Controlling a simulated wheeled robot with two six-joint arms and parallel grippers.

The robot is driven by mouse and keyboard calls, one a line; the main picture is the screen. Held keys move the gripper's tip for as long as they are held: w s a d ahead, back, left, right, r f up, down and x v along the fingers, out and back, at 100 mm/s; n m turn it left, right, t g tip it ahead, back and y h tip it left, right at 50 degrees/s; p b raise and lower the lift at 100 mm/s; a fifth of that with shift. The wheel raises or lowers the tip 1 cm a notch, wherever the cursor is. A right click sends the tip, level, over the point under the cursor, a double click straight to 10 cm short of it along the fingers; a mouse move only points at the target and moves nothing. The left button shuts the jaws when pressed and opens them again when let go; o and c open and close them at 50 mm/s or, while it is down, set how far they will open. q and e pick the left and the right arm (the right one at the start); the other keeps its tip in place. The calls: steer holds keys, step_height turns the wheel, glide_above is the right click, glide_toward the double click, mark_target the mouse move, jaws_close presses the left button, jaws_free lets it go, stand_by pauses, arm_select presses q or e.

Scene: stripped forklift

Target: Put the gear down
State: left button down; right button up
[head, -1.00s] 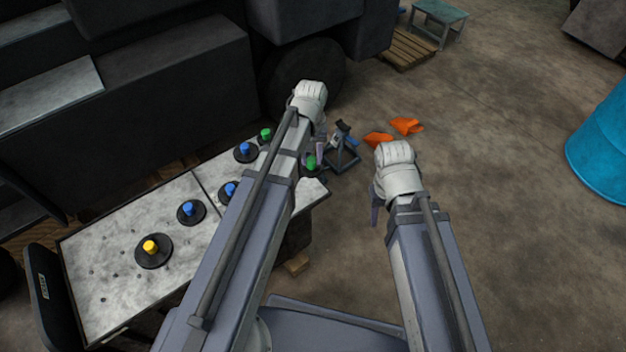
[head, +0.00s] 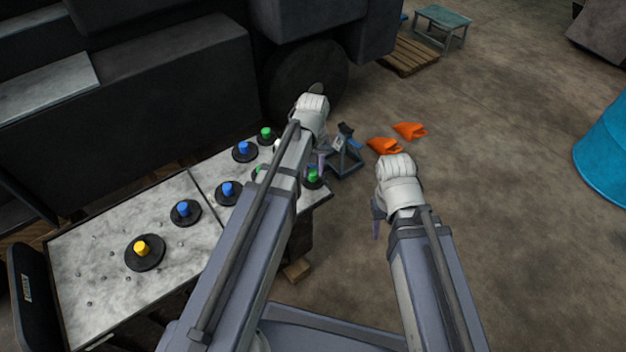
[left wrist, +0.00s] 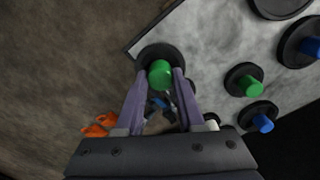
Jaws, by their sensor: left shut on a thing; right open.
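A dark gear with a green knob (head: 313,175) is at the right end of the table (head: 75,265). My left gripper (left wrist: 161,72) is shut on the green knob, with one finger on each side. In the left wrist view the gear's dark disc (left wrist: 157,50) overlaps the table's corner. I cannot tell whether it touches the surface. My left arm hides part of the table in the head view. My right gripper (head: 377,215) is open and empty, to the right of the table over the floor.
Several other gears with yellow (head: 142,249), blue and green knobs sit on the table. A dark stand (head: 344,160) is close behind the table's right end. Orange pieces (head: 409,131) lie on the floor. A blue barrel (head: 604,150) stands at the right.

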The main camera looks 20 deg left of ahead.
mark_target(313, 172)
arm_select(q)
steer(key=shift+f+b, duration=1.65)
steer(key=shift+f, duration=0.15)
steer(key=shift+f, duration=0.2)
steer(key=c, duration=0.5)
jaws_free()
steer(key=shift+r, duration=0.1)
step_height(313, 172, up, 12)
steer(key=p, duration=1.2)
steer(key=shift+r, duration=0.2)
steer(key=shift+f, duration=0.1)
